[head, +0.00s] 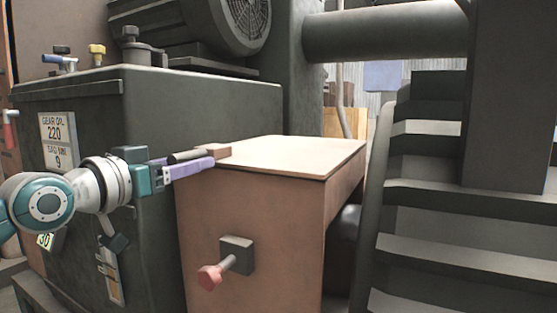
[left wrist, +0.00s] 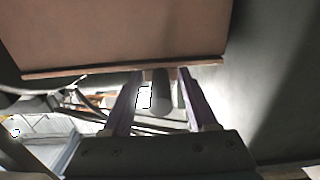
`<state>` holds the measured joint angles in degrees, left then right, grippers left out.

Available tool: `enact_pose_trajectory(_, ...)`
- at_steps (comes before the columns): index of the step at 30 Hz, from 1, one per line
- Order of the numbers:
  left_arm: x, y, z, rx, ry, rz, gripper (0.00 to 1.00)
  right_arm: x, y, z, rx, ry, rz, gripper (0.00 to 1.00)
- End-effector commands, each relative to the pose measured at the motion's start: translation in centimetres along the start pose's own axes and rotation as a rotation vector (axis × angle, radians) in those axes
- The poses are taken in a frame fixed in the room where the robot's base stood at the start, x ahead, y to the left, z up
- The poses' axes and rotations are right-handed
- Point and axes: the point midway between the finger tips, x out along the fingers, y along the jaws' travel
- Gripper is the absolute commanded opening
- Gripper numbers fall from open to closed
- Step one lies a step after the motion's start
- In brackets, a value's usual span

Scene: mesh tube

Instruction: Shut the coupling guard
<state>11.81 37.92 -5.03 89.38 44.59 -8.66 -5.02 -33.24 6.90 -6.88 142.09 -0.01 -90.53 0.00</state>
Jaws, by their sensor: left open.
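The coupling guard is a brown box (head: 250,215) with a pale, flat lid (head: 285,155) lying across its top. I cannot tell whether the lid is fully down. A small brown block (head: 217,150) with a dark bar (head: 187,156) sits at the lid's left end. My left gripper (head: 207,162) is at this end, its purple fingers apart. In the left wrist view the gripper (left wrist: 160,73) has the dark bar (left wrist: 161,92) between its fingers, and the brown panel (left wrist: 125,35) is just beyond the tips. I cannot tell whether they touch. My right gripper is out of view.
A dark gearbox housing (head: 200,105) stands directly left of and behind the guard. A red knob (head: 209,278) sticks out from the box front. A motor (head: 235,20) is above, a thick pipe (head: 385,35) crosses the back, and dark stairs (head: 440,245) stand close on the right.

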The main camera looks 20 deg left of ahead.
Motion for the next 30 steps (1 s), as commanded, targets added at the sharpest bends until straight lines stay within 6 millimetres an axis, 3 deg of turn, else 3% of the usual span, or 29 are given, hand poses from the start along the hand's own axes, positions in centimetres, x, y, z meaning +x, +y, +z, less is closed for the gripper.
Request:
enact_pose_trajectory(8, -0.5, 0.0, -0.3, 0.001, 0.003, 0.0, 0.58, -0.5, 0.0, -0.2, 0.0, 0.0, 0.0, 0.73)
enact_pose_trajectory(21, -7.2, 0.0, -0.3, 0.002, -0.003, 0.001, 0.58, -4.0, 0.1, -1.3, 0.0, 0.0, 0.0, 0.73)
enact_pose_trajectory(30, -9.8, 0.0, -0.1, 0.001, 0.001, 0.0, 0.58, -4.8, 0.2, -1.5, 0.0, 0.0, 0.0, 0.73)
